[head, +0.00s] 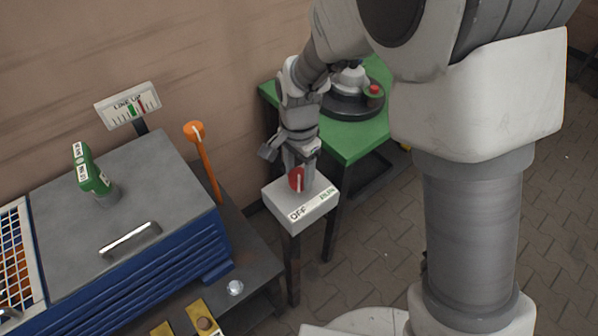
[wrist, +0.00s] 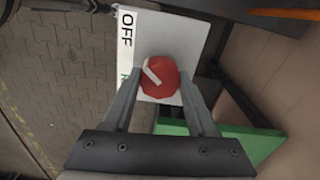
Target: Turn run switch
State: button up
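The run switch is a round red knob (wrist: 160,76) with a white pointer line, on a pale box (head: 301,201). The box carries the word OFF and a smaller, partly hidden green label. In the wrist view the pointer slants towards the upper left, near the OFF side. In the head view the red knob (head: 296,180) shows below my gripper (head: 300,168). My gripper's fingers (wrist: 161,78) are apart, one on each side of the knob. I cannot tell whether the fingertips touch it.
A green table (head: 350,145) with a dark round device stands behind the switch box. At left is a grey-topped blue cabinet (head: 130,215) with a green handle block (head: 90,170). An orange-knobbed lever (head: 203,155) and a LINE UP gauge (head: 128,105) stand behind it.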

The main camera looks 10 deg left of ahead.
jog(key=c, duration=0.6)
jog(key=shift+n, duration=0.4)
jog(key=n, duration=0.7)
jog(key=shift+n+p, duration=0.3)
jog(key=n, duration=0.4)
jog(key=shift+n+p, duration=0.55)
jog(key=shift+n, duration=1.45)
